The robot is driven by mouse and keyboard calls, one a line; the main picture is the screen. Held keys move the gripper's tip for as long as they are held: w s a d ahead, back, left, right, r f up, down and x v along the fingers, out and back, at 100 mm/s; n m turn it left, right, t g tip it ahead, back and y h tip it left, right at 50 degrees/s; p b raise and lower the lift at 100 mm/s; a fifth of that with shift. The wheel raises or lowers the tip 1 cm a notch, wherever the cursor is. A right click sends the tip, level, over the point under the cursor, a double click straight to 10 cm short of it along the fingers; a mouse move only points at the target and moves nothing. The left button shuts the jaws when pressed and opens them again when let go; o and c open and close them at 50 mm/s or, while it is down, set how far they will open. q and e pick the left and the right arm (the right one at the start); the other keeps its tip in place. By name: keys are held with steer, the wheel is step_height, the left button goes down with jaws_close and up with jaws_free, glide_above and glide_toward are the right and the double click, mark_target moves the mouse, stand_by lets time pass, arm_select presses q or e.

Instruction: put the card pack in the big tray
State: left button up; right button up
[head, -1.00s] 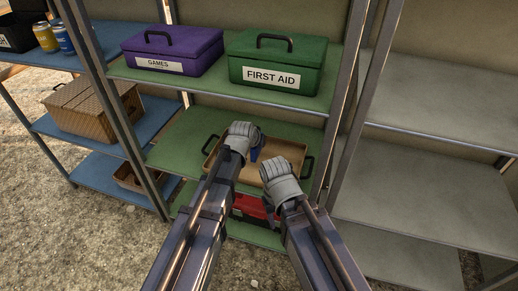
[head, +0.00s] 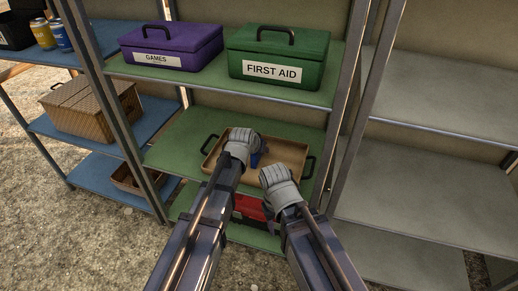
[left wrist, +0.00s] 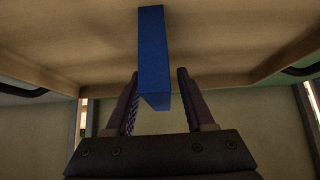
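The blue card pack (head: 255,160) shows just right of my left gripper (head: 240,145), inside the outline of the big tray (head: 287,158). The tray is light brown with black handles and sits on the middle green shelf. In the left wrist view the card pack (left wrist: 152,55) is a narrow blue block standing out from the tray floor (left wrist: 230,35). My left gripper (left wrist: 157,95) is open there, its fingers on either side of the pack with a gap at each. My right gripper (head: 277,182) is near the tray's front edge; its fingers are hidden.
A purple GAMES box (head: 172,46) and a green FIRST AID box (head: 284,55) stand on the shelf above. A red box (head: 248,208) is on the shelf below. A woven basket (head: 92,105) is at the left. The grey shelves (head: 430,195) at the right are bare.

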arm_select(q)
steer(key=shift+s+r+p, duration=0.15)
steer(key=shift+r+p, duration=0.25)
steer(key=shift+r, duration=0.05)
steer(key=p+v, duration=0.9)
steer(key=v, duration=0.2)
steer(key=s+a+f+g+y, duration=0.2)
steer(key=s+g, duration=0.2)
steer(key=s, duration=0.6)
steer(key=s+a+f+g+y, duration=0.1)
steer(key=s+f+g+y, duration=0.1)
steer(key=s, duration=0.9)
steer(key=shift+a+f+g, duration=0.35)
steer(key=shift+f+g, duration=0.25)
steer(key=shift+g, duration=0.4)
steer(key=shift+a, duration=0.1)
